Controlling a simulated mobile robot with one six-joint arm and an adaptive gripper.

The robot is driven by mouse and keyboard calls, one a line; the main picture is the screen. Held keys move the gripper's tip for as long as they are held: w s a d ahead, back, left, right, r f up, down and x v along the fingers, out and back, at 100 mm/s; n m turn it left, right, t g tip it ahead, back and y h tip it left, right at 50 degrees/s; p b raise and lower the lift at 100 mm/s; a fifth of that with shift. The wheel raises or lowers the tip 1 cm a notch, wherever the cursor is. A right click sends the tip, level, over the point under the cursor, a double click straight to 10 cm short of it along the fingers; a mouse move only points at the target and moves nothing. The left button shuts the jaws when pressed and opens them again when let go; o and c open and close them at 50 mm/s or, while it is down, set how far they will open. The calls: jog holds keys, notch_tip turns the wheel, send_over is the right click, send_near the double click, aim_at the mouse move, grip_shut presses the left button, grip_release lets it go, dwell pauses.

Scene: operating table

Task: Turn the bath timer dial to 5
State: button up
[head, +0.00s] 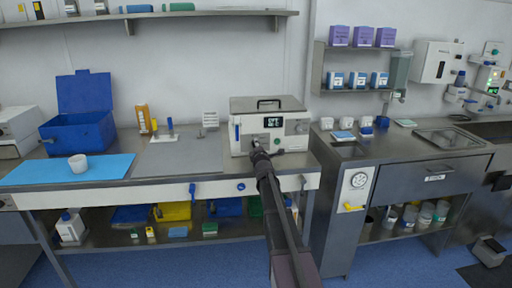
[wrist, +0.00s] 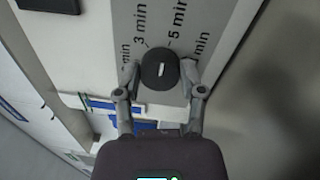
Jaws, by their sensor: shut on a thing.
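The bath (head: 290,104) is a pale box with a dark lit display (head: 286,121), standing on the bench. Its timer dial (wrist: 160,68) is a round black knob with a short white mark, below printed labels including "3 min" (wrist: 141,27) and "5 min" (wrist: 177,25). The mark stands nearly upright in the wrist view, its line running between these labels, slightly nearer "5 min". My gripper (wrist: 160,76) is shut on the dial, one finger at each side. In the head view my gripper (head: 259,152) reaches the bath's front and hides the dial.
A blue mat (head: 40,174) with a white cup (head: 78,163) and an open blue box (head: 80,130) lie to the left. A grey counter (head: 390,146) stands to the right. A wall shelf (head: 180,14) runs above. The floor in front is clear.

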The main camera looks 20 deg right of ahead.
jog(key=shift+w+m, duration=0.2)
jog(key=shift+m, duration=0.7)
jog(key=o, duration=1.1)
jog(key=shift+o, duration=0.2)
jog(key=shift+s, duration=0.1)
jog(key=shift+s+f, duration=0.1)
jog(key=shift+s, duration=0.1)
